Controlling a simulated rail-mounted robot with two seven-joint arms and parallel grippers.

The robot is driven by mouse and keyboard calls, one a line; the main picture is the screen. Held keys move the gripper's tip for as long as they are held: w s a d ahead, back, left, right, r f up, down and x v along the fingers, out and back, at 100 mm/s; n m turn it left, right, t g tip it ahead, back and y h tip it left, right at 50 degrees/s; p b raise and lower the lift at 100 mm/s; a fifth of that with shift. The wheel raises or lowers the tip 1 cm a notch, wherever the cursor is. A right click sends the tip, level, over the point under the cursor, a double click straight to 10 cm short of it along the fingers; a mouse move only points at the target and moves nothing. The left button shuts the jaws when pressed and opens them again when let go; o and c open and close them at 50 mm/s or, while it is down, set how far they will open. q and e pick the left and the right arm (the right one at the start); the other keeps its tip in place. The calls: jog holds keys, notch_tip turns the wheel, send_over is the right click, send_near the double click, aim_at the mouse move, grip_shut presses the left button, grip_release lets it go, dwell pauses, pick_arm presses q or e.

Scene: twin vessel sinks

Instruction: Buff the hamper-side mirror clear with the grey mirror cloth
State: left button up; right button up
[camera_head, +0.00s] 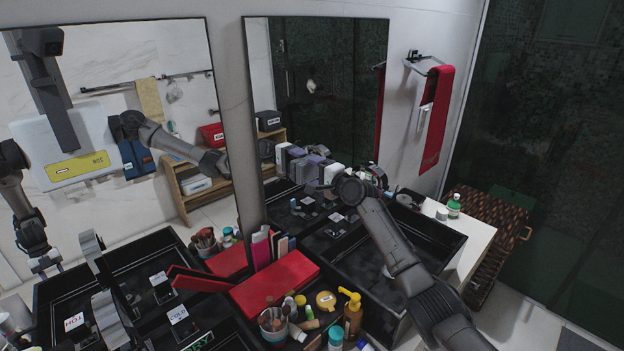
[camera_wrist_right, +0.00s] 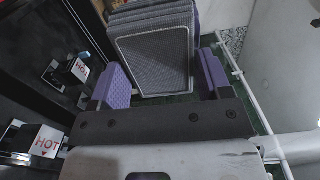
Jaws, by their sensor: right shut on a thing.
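The hamper-side mirror (camera_head: 325,80) is the right one, near the woven hamper (camera_head: 495,225). It reflects dark tiles and has a small pale spot; I cannot tell how hazy it is. My right gripper (camera_head: 352,184) is low in front of this mirror. In the right wrist view its purple-padded fingers (camera_wrist_right: 160,85) are shut on the grey mirror cloth (camera_wrist_right: 155,55), a folded pad with a pale edge. The cloth is hard to make out in the head view, and I cannot tell whether it touches the glass. My left gripper is not directly in view.
The left mirror (camera_head: 110,70) reflects shelves and my arms. A red box (camera_head: 275,282), a cup of toiletries (camera_head: 272,320) and an amber pump bottle (camera_head: 353,312) crowd the counter between the dark sinks. A red towel (camera_head: 436,118) hangs on the right wall. A green bottle (camera_head: 454,205) stands at right.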

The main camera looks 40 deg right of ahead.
aim_at(303, 168)
jog(key=shift+d+f+b, duration=0.2)
jog(key=shift+d+b, duration=0.6)
jog(key=shift+b, duration=0.2)
jog(key=shift+w+a+r+p, duration=0.1)
jog(key=shift+a+r+p, duration=0.3)
jog(key=shift+p, duration=0.55)
jog(key=shift+a+r+p, duration=0.15)
jog(key=shift+r+p, duration=0.4)
jog(key=shift+p, duration=0.4)
jog(key=shift+w+a+r+p, duration=0.1)
jog(key=shift+a+r+p, duration=0.3)
jog(key=shift+p, duration=0.55)
jog(key=a+p, duration=0.1)
jog(key=p, duration=0.1)
jog(key=shift+a+r+p, duration=0.25)
jog(key=shift+a+p, duration=0.1)
jog(key=shift+p, duration=0.05)
jog(key=shift+a+f+p, duration=0.15)
jog(key=shift+a+p, duration=0.8)
jog(key=shift+p, duration=0.15)
